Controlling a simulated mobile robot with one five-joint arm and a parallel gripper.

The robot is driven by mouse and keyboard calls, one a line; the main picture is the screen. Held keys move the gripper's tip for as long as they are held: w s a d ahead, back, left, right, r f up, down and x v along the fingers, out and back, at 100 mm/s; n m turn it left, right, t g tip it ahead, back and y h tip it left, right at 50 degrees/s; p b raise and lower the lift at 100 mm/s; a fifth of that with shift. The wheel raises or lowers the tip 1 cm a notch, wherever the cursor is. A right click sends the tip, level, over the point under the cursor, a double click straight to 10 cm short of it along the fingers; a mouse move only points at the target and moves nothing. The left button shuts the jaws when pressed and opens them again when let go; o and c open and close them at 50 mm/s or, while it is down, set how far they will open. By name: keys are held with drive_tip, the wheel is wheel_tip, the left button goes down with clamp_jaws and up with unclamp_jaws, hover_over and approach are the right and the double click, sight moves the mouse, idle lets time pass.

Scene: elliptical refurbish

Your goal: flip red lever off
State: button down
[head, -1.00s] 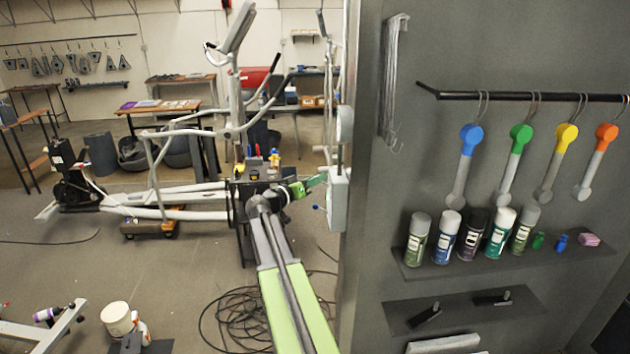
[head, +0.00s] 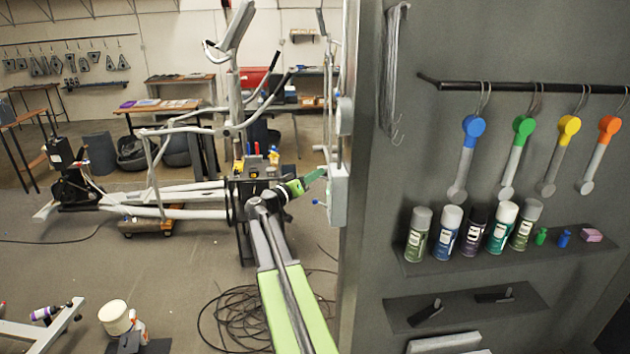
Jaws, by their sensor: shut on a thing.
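My gripper (head: 316,175), with teal fingers, is at the end of my green and grey arm. Its tips are at the left side of a grey box (head: 338,198) on the edge of the dark wall. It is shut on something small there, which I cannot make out. No red lever can be told apart in this view; the fingers cover part of that spot. A small blue knob (head: 316,202) sticks out left of the box, below the fingers.
The dark wall panel (head: 372,250) fills the right, with hanging coloured-head handles (head: 470,150) and a shelf of spray cans (head: 446,232). An elliptical machine (head: 175,205) stands at left behind my arm. Black cable (head: 240,320) coils on the floor.

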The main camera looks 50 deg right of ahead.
wheel_tip(320, 180, down, 3)
drive_tip(key=n+t+h+b, duration=0.1)
drive_tip(key=n+h+b, duration=0.2)
drive_tip(key=b, duration=0.5)
drive_tip(key=shift+a+n, duration=0.15)
drive_tip(key=shift+n, duration=0.15)
drive_tip(key=n+t+h+b, duration=0.1)
drive_tip(key=n+t+b, duration=0.1)
drive_tip(key=b, duration=0.1)
drive_tip(key=f+n+t+h+b, duration=0.1)
drive_tip(key=n+b, duration=0.1)
drive_tip(key=shift+n+t+b, duration=0.4)
drive_tip(key=shift+d+n+t+h+b, duration=0.2)
drive_tip(key=shift+n+t+h+b, duration=0.2)
drive_tip(key=shift+n+t+b, duration=0.55)
drive_tip(key=shift+n+t, duration=0.25)
drive_tip(key=shift+n, duration=0.2)
drive_tip(key=c, duration=1.6)
unclamp_jaws()
drive_tip(key=shift+s+f, duration=0.1)
drive_tip(key=b+v, duration=1.1)
drive_tip(key=v, duration=0.6)
drive_tip(key=shift+a, duration=0.2)
